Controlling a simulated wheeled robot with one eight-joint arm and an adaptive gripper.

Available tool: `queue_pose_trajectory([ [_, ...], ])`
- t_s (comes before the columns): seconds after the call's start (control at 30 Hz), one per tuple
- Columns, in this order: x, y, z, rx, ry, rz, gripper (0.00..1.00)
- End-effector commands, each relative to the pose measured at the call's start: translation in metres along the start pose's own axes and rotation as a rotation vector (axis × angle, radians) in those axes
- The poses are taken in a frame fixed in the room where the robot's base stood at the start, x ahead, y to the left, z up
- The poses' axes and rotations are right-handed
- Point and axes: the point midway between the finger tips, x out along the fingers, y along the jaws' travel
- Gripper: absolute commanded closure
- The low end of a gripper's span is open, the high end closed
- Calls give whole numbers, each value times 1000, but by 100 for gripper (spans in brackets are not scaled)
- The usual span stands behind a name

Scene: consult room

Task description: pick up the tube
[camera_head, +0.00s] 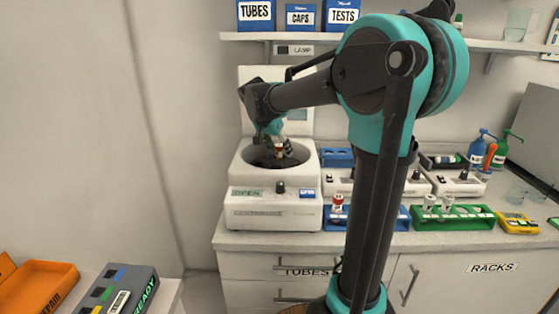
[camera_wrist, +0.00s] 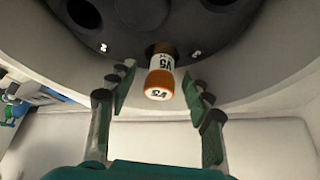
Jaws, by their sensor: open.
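A tube (camera_wrist: 161,72) with an orange-brown cap and a white printed label sits in a slot of the centrifuge rotor (camera_wrist: 205,30). In the head view it is a small spot (camera_head: 279,149) inside the open bowl of the white centrifuge (camera_head: 277,212). My gripper (camera_wrist: 158,84) is open, with one finger on each side of the tube in the wrist view. The fingers look apart from the tube; I cannot tell how deep they reach along it. In the head view my gripper (camera_head: 279,144) is down at the bowl.
The centrifuge's raised lid stands behind the bowl. A blue rack (camera_head: 380,218) with a red-capped tube (camera_head: 337,203) and a green rack (camera_head: 455,220) with tubes stand to the right. A shelf hangs above.

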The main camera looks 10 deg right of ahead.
Motion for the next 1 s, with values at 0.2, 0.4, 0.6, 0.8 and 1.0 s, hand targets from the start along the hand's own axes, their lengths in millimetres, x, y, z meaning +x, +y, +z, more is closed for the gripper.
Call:
queue_pose_trajectory([
  [0.2,0,0,0,0,0,0,62],
  [0.4,0,0,0,0,0,0,86],
  [0.6,0,0,0,0,0,0,96],
  [0.8,-2,0,-1,0,0,0,96],
  [1.0,-16,0,-9,0,0,0,96],
])
